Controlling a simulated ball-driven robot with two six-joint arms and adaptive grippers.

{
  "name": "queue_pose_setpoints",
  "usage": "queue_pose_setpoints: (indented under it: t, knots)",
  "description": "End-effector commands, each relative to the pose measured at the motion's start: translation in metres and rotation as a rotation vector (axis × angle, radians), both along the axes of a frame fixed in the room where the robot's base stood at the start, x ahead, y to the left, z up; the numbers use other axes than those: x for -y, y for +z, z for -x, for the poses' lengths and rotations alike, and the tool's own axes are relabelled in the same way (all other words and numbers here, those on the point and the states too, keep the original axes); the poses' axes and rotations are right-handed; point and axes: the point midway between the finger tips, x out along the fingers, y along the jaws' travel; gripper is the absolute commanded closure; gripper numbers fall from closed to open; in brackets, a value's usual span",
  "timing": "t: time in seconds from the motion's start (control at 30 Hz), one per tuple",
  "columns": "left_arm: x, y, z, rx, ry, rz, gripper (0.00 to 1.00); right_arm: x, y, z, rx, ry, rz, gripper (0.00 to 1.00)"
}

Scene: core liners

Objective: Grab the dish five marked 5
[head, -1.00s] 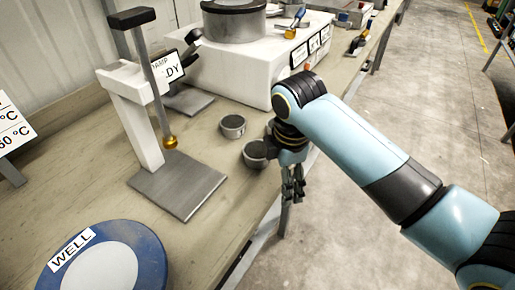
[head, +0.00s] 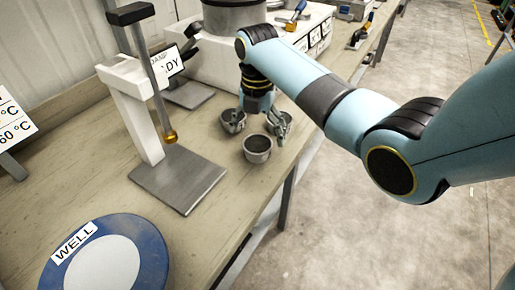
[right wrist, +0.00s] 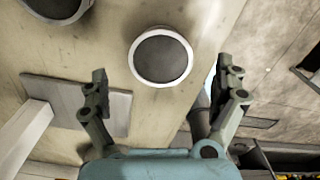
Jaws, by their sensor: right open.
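Two small round grey dishes with dark contents sit on the bench. The near dish (head: 257,149) is whole in view; the far dish (head: 232,121) is partly covered by my right gripper (head: 261,122). No number is readable on either. My right gripper is open and empty, pointing down by the dishes. In the right wrist view, one dish (right wrist: 160,57) lies ahead, between the lines of the two spread fingers (right wrist: 162,76), apart from both. Another dish (right wrist: 58,8) is cut off at the top left. My left gripper is not in view.
A stand with a grey base plate (head: 178,180) and upright rod is left of the dishes. A blue-rimmed disc labelled WELL (head: 150,250) lies in front. A white machine (head: 215,65) stands behind. The bench's right edge (head: 262,213) is close to the dishes.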

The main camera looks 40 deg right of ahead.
Motion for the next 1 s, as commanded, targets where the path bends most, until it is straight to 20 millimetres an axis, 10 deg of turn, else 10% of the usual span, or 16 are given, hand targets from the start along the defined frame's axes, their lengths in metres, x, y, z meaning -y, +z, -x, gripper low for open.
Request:
queue_pose_setpoints:
  t: [0.6, 1.0]
  knots:
    - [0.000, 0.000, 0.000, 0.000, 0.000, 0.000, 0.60, 0.003, -0.052, -0.001, 0.001, -0.001, 0.000, 0.03]
    - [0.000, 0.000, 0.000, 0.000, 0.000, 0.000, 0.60, 0.003, -0.052, -0.001, 0.001, -0.001, -0.001, 0.53]
